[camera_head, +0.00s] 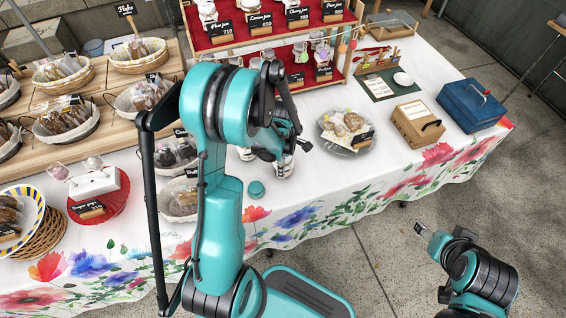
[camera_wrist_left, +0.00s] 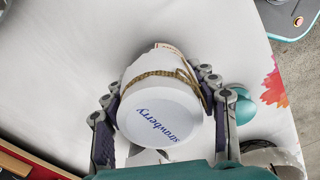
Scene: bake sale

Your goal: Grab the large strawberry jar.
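The large strawberry jar (camera_wrist_left: 160,112) has a white lid with "strawberry" in blue and a brown string around it. In the left wrist view it stands between the fingers of my left gripper (camera_wrist_left: 162,85). One finger is on each side, with a thin gap visible at the right finger; contact on the left is unclear. In the head view my left arm covers most of the gripper, and part of the jar (camera_head: 284,166) shows near the table's front edge. My right gripper (camera_head: 421,230) is away from the table at lower right, its fingers too small to read.
A round teal-topped item (camera_head: 256,188) is close beside the jar. It also shows next to the right finger in the wrist view (camera_wrist_left: 241,107). A plate of cookies (camera_head: 334,142) lies to the right, baskets (camera_head: 65,124) to the left, and a red jar stand (camera_head: 225,38) behind.

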